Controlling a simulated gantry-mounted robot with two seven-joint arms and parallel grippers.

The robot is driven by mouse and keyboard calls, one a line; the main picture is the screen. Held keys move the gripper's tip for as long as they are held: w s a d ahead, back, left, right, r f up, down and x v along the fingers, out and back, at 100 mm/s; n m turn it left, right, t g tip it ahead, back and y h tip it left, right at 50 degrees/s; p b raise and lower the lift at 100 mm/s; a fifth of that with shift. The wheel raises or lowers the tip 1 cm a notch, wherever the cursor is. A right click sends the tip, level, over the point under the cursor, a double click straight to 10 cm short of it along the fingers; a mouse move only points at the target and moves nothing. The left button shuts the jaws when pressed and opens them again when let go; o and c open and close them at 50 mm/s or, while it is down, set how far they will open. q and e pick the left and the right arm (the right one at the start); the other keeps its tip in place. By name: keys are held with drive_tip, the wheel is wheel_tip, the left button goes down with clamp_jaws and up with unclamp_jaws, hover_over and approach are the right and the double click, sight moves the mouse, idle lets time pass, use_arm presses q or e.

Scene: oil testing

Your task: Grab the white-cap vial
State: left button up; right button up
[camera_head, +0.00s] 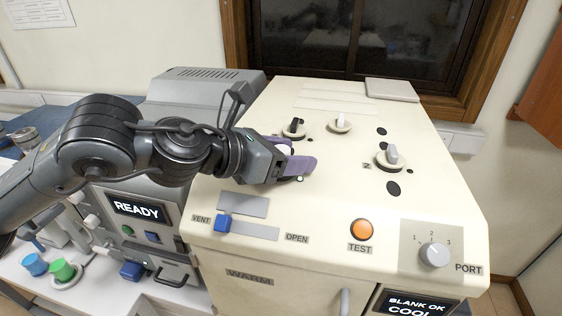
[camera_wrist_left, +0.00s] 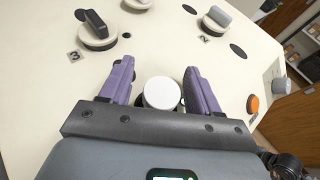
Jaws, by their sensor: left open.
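The white-cap vial shows its round white cap (camera_wrist_left: 160,93) in the left wrist view, between the two purple fingers of my left gripper (camera_wrist_left: 161,82). The fingers are open, with a gap on each side of the cap. In the head view my left gripper (camera_head: 301,157) is low over the cream machine top, and a sliver of the white cap (camera_head: 285,149) shows between the fingers. The vial's body is hidden below the cap. My right gripper is in neither view.
The cream machine (camera_head: 330,209) has a black knob (camera_head: 294,127) and two pale knobs beyond my gripper. An orange TEST button (camera_head: 361,230), a blue slider (camera_head: 222,224) and a port dial (camera_head: 434,255) are nearer. Blue and green caps (camera_head: 62,270) stand at lower left.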

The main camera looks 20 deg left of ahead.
use_arm(q)
drive_tip(key=c, duration=1.1)
drive_tip(key=shift+r, duration=0.1)
